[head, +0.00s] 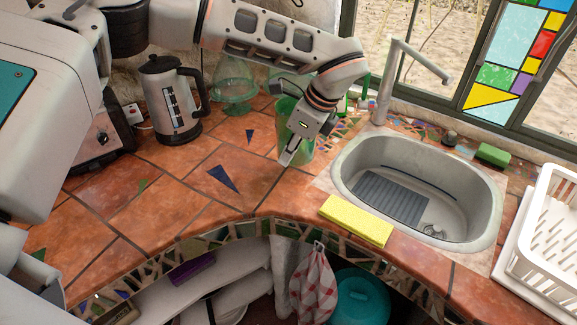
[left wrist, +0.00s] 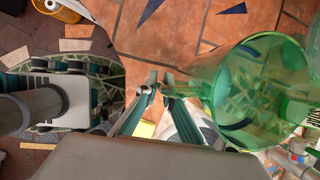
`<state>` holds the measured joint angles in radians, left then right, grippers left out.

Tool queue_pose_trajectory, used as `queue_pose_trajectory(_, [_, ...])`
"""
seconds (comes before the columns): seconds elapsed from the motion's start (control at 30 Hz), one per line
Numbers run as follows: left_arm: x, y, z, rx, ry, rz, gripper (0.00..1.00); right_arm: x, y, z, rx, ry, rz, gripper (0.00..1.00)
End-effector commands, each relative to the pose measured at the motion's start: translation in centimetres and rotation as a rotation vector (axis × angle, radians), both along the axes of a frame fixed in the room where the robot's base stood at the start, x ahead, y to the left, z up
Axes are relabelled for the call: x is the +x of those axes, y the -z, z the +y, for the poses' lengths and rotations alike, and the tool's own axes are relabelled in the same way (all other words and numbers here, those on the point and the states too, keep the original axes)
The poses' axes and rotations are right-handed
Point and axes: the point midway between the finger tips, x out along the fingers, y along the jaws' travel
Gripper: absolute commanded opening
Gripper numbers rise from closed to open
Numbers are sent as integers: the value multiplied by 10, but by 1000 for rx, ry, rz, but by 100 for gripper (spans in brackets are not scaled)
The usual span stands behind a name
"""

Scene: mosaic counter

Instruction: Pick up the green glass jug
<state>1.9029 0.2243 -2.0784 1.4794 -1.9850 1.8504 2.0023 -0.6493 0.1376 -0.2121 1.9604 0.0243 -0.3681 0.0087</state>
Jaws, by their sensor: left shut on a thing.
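The green glass jug (head: 284,109) stands on the tiled counter left of the sink, partly hidden behind my left gripper (head: 290,155) in the head view. In the left wrist view the see-through jug (left wrist: 258,85) fills the right side, its wide mouth toward the camera. My left gripper's fingertips (left wrist: 157,82) are closed together beside the jug's left side, on what looks like its handle. The contact is small and partly hidden by the fingers. I cannot tell any gap under the jug. My right gripper is not in view.
A grey kettle (head: 171,102) and a green glass stand (head: 233,92) are left of the jug. The sink (head: 355,160), tap (head: 388,85), yellow sponge (head: 356,220) and white dish rack (head: 553,225) are to the right. The front-left counter (head: 180,215) is clear.

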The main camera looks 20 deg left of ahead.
Motion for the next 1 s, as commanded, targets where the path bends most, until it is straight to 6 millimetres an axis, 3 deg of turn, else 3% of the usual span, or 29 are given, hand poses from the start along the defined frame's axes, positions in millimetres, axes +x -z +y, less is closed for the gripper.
queue_pose_trajectory(0.3, [2, -87, 0, 0, -2, -11, 0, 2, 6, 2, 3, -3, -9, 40])
queue_pose_trajectory(0.5, [1, -126, 0, -1, 0, -7, 0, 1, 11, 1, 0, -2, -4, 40])
queue_pose_trajectory(0.7, [1, -146, 0, -1, 0, -5, 0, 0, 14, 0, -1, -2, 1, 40])
queue_pose_trajectory(1.0, [0, -151, 0, 0, 0, -3, 0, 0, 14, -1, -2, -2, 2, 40])
